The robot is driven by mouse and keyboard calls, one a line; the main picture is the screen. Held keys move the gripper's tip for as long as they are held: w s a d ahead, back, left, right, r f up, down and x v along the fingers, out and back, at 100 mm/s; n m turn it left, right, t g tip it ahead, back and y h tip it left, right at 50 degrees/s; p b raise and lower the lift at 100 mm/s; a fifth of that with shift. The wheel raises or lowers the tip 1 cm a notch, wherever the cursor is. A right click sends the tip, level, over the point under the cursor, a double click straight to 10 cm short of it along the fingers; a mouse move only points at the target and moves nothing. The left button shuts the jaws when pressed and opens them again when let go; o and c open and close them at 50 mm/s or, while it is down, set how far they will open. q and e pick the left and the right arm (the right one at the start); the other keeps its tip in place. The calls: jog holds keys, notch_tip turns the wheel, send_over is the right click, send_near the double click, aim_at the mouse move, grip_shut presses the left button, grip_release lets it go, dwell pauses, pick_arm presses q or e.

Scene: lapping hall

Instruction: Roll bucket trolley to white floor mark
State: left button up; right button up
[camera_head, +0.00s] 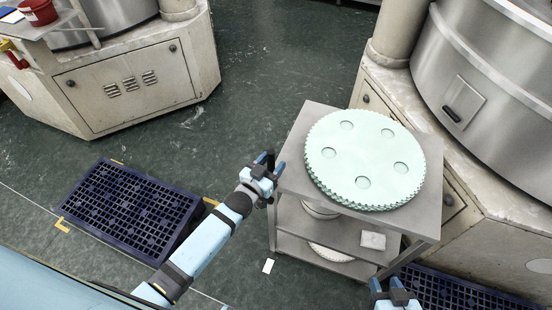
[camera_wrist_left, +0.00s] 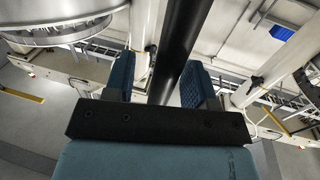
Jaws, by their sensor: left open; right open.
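A grey three-level trolley (camera_head: 292,183) stands right of centre in the head view, with pale green toothed discs (camera_head: 365,165) stacked on its top. A white round vessel (camera_head: 319,209), perhaps a bucket, is partly hidden under the top. My left gripper (camera_head: 266,162) is open at the trolley's left edge by a black upright bar (camera_head: 271,158). In the left wrist view, a black bar (camera_wrist_left: 180,45) runs between its open fingers; I cannot tell whether they touch it. My right gripper (camera_head: 391,283) is open near the trolley's front right corner. A small white floor mark (camera_head: 268,265) lies left of the trolley's foot.
A dark blue grid platform (camera_head: 130,210) lies at left, with yellow floor marks (camera_head: 62,226) at its corners. Another grid (camera_head: 470,290) is at lower right. A large machine (camera_head: 480,80) stands close right of the trolley. A red bucket (camera_head: 38,12) is top left. Green floor behind is clear.

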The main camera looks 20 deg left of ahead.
pick_arm(q)
jog(key=b+v, duration=0.1)
jog(key=v, duration=1)
jog(key=shift+s, duration=0.25)
jog(key=s+f+g+y+p, duration=0.1)
jog(key=s+g, duration=0.5)
jog(key=s, duration=0.6)
jog(key=y+p, duration=0.1)
jog(key=p, duration=0.1)
jog(key=shift+s+f+g+p, duration=0.3)
jog(key=shift+s+p, duration=0.05)
jog(key=shift+a, duration=0.1)
